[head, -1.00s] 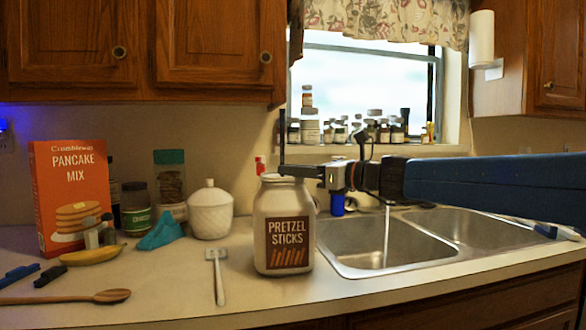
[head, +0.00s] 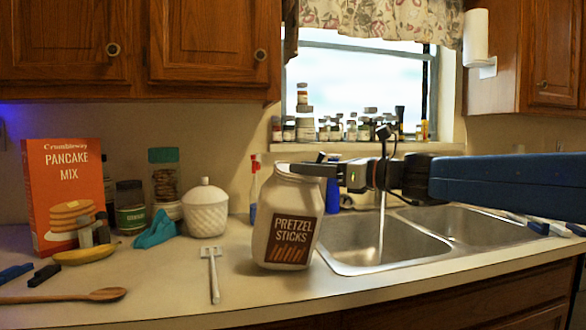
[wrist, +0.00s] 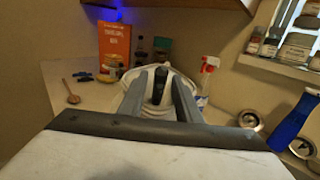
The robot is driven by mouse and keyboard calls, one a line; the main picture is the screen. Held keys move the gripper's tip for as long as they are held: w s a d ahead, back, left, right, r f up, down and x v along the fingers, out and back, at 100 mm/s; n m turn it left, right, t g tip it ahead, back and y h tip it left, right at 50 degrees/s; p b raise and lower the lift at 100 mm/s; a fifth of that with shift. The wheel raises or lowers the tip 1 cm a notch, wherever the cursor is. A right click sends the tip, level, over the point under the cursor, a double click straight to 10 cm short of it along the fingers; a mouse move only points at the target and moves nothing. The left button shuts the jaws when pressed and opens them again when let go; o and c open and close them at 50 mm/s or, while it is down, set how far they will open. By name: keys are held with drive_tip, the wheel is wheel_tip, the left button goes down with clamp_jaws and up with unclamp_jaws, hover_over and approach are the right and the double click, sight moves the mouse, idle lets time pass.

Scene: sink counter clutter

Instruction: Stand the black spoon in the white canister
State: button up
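The white canister (head: 290,205), labelled "Pretzel Sticks", is tilted on the counter, its top leaning right; its pale rim also shows in the wrist view (wrist: 122,108). The black spoon shows only as a short dark handle end (head: 320,157) above the canister's mouth, and in the wrist view as a dark upright piece (wrist: 160,85) between my fingers. Its lower part is hidden, apparently inside the canister. My gripper (head: 308,169) is at the mouth from the right. Its grey fingers (wrist: 158,92) stand apart on both sides of the handle, with narrow gaps.
A white spatula (head: 211,272) lies left of the canister, with a lidded white pot (head: 205,210) behind it. A spray bottle (head: 254,190) stands behind the canister. The sink (head: 375,240) is close on the right. The front counter is mostly clear.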

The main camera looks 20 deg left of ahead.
drive_tip(key=v, duration=1.1)
drive_tip(key=shift+d+f, duration=0.2)
drive_tip(key=shift+d, duration=0.2)
drive_tip(key=shift+s, duration=0.1)
drive_tip(key=s+d+f+n+h, duration=0.6)
drive_tip(key=d+f, duration=0.5)
drive_tip(key=f, duration=0.2)
drive_tip(key=s+d+f+n+h, duration=0.6)
drive_tip(key=s+d+f, duration=0.4)
drive_tip(key=d+f, duration=0.2)
drive_tip(key=s+d+f+n+h, duration=0.5)
drive_tip(key=s+d+f+n, duration=0.3)
drive_tip(key=d+f, duration=0.4)
wheel_tip(320, 180, down, 3)
drive_tip(key=shift+s+d+f+n+t+h, duration=0.1)
drive_tip(key=shift+s+d+n+t+h, duration=0.2)
drive_tip(key=shift+s+t+h, duration=0.15)
